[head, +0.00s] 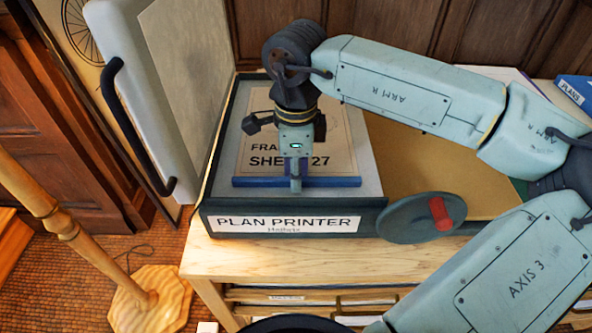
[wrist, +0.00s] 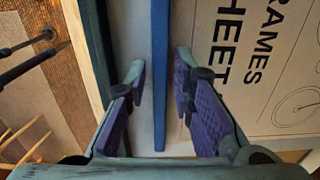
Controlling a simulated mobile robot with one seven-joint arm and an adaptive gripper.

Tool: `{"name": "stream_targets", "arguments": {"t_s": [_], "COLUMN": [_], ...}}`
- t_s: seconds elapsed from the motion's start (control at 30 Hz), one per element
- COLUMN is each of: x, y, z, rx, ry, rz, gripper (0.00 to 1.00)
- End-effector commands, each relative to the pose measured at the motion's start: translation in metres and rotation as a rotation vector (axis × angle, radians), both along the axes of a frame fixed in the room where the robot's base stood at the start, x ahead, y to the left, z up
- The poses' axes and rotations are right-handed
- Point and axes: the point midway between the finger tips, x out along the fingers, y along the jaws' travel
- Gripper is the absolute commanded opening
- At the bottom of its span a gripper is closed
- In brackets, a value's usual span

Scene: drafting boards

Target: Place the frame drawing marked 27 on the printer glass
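The frame drawing marked SHEET 27 (head: 337,140) lies face up over the grey printer glass (head: 228,150) of the plan printer (head: 285,222). A blue bar (head: 335,182) runs along the drawing's near edge; I cannot tell how it is joined to the sheet. My gripper (head: 296,187) points down at the bar's middle and hides part of the sheet. In the wrist view my gripper (wrist: 160,67) is open, with the blue bar (wrist: 160,75) between its fingers and gaps on both sides. The drawing (wrist: 270,60) shows there to the right.
The printer's lid (head: 190,70) stands open at the left. A crank wheel (head: 400,220) with a red handle (head: 439,213) sits at the printer's front right. A tan board (head: 430,155) lies to the right, and a blue PLANS box (head: 574,89) stands at the far right.

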Motion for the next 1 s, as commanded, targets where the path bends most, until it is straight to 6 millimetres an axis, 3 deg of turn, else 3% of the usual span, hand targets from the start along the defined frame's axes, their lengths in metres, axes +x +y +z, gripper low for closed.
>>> {"name": "stream_targets", "arguments": {"t_s": [0.1,0.47,0.57,1.0], "x": [0.0,0.001,0.001,0.0], "y": [0.0,0.0,0.0,0.0], "z": [0.0,0.005,0.017,0.103], "rx": [0.0,0.0,-0.001,-0.001], "ry": [0.0,-0.002,-0.003,-0.001], "rz": [0.0,-0.001,-0.002,-0.001], "gripper": [0.32,0.32,0.32,0.32]}}
